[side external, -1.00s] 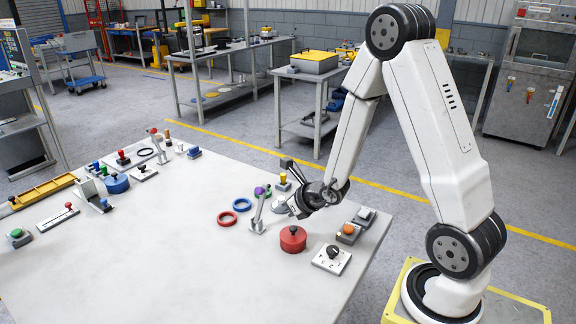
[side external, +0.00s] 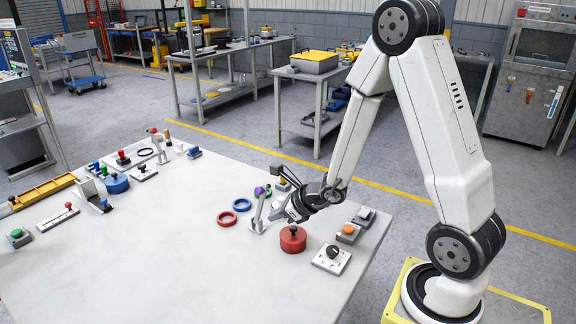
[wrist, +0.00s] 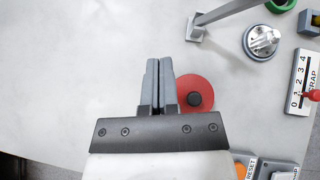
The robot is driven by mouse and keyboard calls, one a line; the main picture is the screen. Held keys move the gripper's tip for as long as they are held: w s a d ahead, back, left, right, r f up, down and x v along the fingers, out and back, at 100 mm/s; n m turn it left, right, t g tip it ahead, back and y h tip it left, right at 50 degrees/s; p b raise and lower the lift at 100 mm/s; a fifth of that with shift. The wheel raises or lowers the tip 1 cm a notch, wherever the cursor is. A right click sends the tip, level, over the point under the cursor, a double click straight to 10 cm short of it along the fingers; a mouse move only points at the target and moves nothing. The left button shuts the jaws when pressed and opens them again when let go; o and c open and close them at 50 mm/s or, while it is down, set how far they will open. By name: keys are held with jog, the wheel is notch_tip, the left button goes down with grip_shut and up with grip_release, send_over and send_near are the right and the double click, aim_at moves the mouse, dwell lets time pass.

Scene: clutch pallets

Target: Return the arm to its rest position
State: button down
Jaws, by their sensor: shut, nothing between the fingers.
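My gripper (side external: 275,216) hangs over the right part of the white table, just behind and left of a red round block (side external: 293,240) with a black knob. In the wrist view my gripper (wrist: 159,80) has its two grey fingers together with nothing between them. The red round block (wrist: 196,80) lies just right of the fingers there, partly hidden by them. My arm is bent, with its elbow high.
A red ring (side external: 227,219) and a blue ring (side external: 242,204) lie left of the lever. A dial box (side external: 332,259) and an orange button box (side external: 348,231) stand near the right edge. A yellow tray (side external: 42,193) lies far left. The table's front middle is clear.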

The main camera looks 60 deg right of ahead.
jog(key=s+a+r+n+g+y, duration=0.25)
jog(key=s+a+n+g, duration=0.6)
jog(key=n, duration=1.05)
jog(key=n+h, duration=0.1)
jog(key=n, duration=0.3)
jog(key=s+d+r+n+t+h, duration=0.1)
jog(key=n+h, duration=0.1)
jog(key=n, duration=0.3)
jog(key=s+d+n+h, duration=0.1)
jog(key=n, duration=0.3)
jog(key=shift+r+n+t, duration=0.25)
jog(key=shift+n, duration=0.15)
